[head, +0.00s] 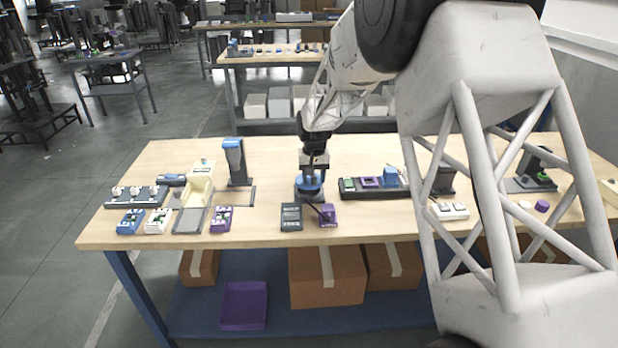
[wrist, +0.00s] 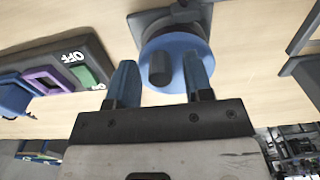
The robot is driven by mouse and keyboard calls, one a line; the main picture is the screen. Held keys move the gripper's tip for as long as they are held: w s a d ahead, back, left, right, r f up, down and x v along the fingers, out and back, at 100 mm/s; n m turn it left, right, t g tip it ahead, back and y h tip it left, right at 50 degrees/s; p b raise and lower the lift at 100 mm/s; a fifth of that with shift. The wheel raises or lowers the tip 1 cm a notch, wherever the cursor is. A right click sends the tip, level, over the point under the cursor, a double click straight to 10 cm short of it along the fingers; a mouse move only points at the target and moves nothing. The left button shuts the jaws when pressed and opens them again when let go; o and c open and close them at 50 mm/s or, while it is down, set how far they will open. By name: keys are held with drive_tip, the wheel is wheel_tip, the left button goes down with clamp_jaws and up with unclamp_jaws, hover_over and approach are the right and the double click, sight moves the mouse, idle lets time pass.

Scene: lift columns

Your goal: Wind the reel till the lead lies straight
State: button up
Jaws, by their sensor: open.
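The reel (head: 309,184) is a blue round drum on a dark base near the middle of the table. In the wrist view its blue face (wrist: 184,52) carries a dark round knob (wrist: 160,68). My gripper (head: 312,171) is over the reel, pointing down. In the wrist view its open fingers (wrist: 161,80) stand on either side of the knob, with gaps visible. A dark line, which looks like the lead (head: 314,208), runs from near the reel toward a purple block (head: 328,214). Its full course is too small to make out.
A dark panel (head: 291,217) lies left of the purple block. A dark tray (head: 356,194) with green, purple and blue pieces is to the right; it shows at left in the wrist view (wrist: 92,48). A blue-topped stand (head: 235,160) rises to the left. Bare wood lies between.

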drive_tip(key=shift+r, duration=0.15)
drive_tip(key=shift+r, duration=2.85)
drive_tip(key=shift+s, duration=0.1)
drive_tip(key=shift+s+d+r, duration=0.1)
drive_tip(key=shift+s+r, duration=0.05)
drive_tip(key=shift+r, duration=0.05)
drive_tip(key=s+d+r, duration=0.3)
drive_tip(key=s+r, duration=0.2)
drive_tip(key=s, duration=0.3)
drive_tip(key=s+d+r+t, duration=0.15)
drive_tip(key=s+r, duration=0.25)
drive_tip(key=s, duration=0.4)
drive_tip(key=s+d+r, duration=0.3)
drive_tip(key=s+r, duration=0.2)
drive_tip(key=s, duration=0.3)
drive_tip(key=s+d+f, duration=0.1)
drive_tip(key=s+d, duration=0.1)
drive_tip(key=s, duration=1.1)
drive_tip(key=s+d+f+t, duration=0.1)
drive_tip(key=s+d, duration=0.1)
drive_tip(key=s, duration=1.2)
drive_tip(key=shift+d, duration=0.15)
